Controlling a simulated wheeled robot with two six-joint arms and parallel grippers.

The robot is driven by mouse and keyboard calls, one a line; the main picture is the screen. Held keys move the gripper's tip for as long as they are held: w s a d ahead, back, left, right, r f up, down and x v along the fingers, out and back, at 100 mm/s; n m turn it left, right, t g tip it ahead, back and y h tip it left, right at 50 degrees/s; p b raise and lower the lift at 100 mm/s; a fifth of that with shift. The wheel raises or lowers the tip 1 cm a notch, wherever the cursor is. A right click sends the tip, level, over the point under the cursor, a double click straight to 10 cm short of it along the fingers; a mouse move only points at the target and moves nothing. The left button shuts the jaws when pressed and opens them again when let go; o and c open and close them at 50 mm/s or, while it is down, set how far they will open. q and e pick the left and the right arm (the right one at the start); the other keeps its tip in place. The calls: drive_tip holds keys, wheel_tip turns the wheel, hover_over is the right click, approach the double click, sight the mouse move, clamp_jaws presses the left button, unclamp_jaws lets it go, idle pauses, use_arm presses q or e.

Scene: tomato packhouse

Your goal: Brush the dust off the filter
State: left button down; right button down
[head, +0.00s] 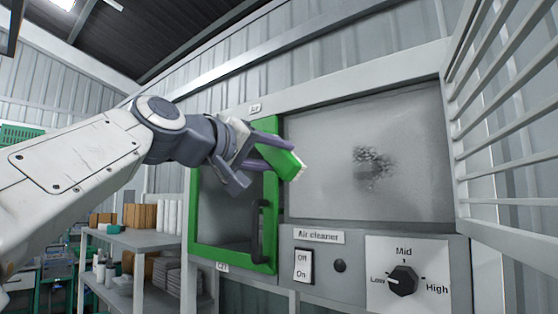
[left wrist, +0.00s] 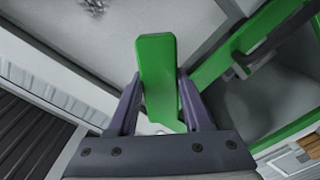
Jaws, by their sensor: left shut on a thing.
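The filter (head: 320,135) is a pale grey upright panel set in the air cleaner's frame. A dark patch of dust (head: 372,165) lies right of its middle; this dust also shows at the top of the left wrist view (left wrist: 95,6). My left gripper (head: 268,160) is shut on a green brush (head: 280,161) with pale bristles at its right end. The brush is left of the dust, near the filter's left edge, and seems apart from the panel. In the left wrist view the brush (left wrist: 158,70) stands between both fingers. My right gripper is out of view.
A louvred grille (head: 510,120) stands open at the right. Below the filter are an off/on switch (head: 303,266) and a Low-Mid-High knob (head: 403,281). A green-framed door (head: 232,262) with a dark handle is at the left. Shelves (head: 140,240) with boxes stand behind.

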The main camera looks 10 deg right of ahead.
use_arm(q)
drive_tip(key=shift+s+a, duration=0.1)
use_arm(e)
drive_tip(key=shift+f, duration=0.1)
use_arm(q)
drive_tip(key=shift+s+a+b, duration=0.35)
drive_tip(key=shift+a+b, duration=0.1)
drive_tip(key=shift+a, duration=0.05)
drive_tip(key=shift+b+v, duration=0.3)
drive_tip(key=shift+v, duration=0.5)
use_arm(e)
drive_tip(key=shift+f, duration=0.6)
use_arm(q)
drive_tip(key=shift+d, duration=0.1)
